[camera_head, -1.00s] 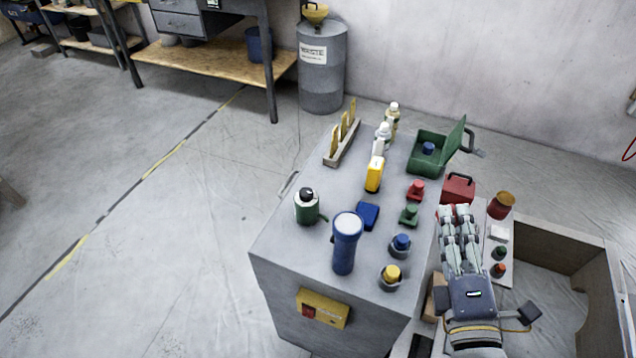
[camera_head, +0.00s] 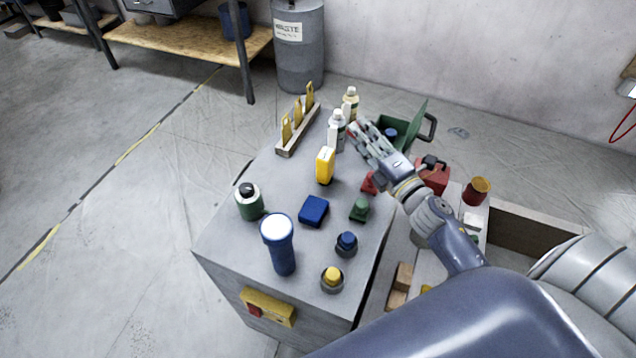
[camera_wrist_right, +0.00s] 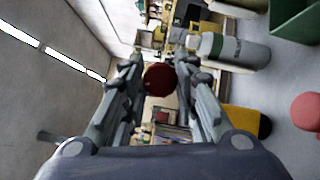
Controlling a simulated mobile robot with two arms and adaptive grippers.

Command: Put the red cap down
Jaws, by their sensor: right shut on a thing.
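My right gripper (camera_head: 358,134) is shut on the red cap (camera_wrist_right: 160,79), which shows as a dark red round thing between the fingertips in the right wrist view. In the head view the fingers are above the grey cabinet top (camera_head: 285,180), beside two white bottles, one nearer (camera_head: 337,132) and one farther (camera_head: 350,104). The cap is mostly hidden by the fingers there. Whether it touches anything below cannot be told. My left gripper is not in view.
An open green box (camera_head: 412,128) and a red toolbox (camera_head: 433,176) stand to the right of the gripper. A yellow bottle (camera_head: 325,165), blue box (camera_head: 313,210), blue flashlight (camera_head: 280,250) and green canister (camera_head: 249,203) stand on the cabinet. A yellow-spiked rack (camera_head: 298,130) is behind.

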